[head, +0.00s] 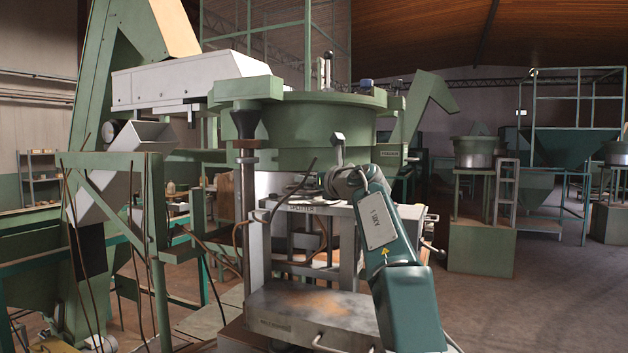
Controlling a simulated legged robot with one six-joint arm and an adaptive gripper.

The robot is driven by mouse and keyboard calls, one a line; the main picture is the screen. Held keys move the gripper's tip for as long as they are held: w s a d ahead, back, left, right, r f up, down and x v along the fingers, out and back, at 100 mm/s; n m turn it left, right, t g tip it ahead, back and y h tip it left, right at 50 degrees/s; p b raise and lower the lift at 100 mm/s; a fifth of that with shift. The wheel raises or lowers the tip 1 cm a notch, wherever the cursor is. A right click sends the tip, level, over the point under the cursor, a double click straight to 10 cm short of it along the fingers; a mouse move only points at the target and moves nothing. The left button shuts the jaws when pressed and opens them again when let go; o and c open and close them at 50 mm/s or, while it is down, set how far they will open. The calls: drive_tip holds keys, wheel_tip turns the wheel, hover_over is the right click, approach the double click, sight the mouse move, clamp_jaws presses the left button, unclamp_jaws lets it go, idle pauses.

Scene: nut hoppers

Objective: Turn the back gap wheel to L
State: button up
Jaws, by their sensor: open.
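My arm rises from the lower right, and my gripper (342,180) is at its far end, in front of the green round bowl (320,120). It is small and partly hidden by my own wrist; it is open, and I see nothing held in it. A blue-topped knob (366,84) and another small knob (398,88) stand at the bowl's right rim. I cannot tell whether either is the back gap wheel. No L mark can be read. Whether my gripper touches anything behind it is unclear.
Below the bowl is a grey frame with a label plate (308,209) and a worn metal platform (310,305). A green post frame (150,205) is at left. Open floor (510,300) lies at right.

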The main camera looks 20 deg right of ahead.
drive_tip(key=shift+s, duration=0.15)
drive_tip(key=v, duration=1.1)
drive_tip(key=shift+s, duration=0.25)
drive_tip(key=shift+d+f, duration=0.1)
drive_tip(key=shift+d, duration=0.05)
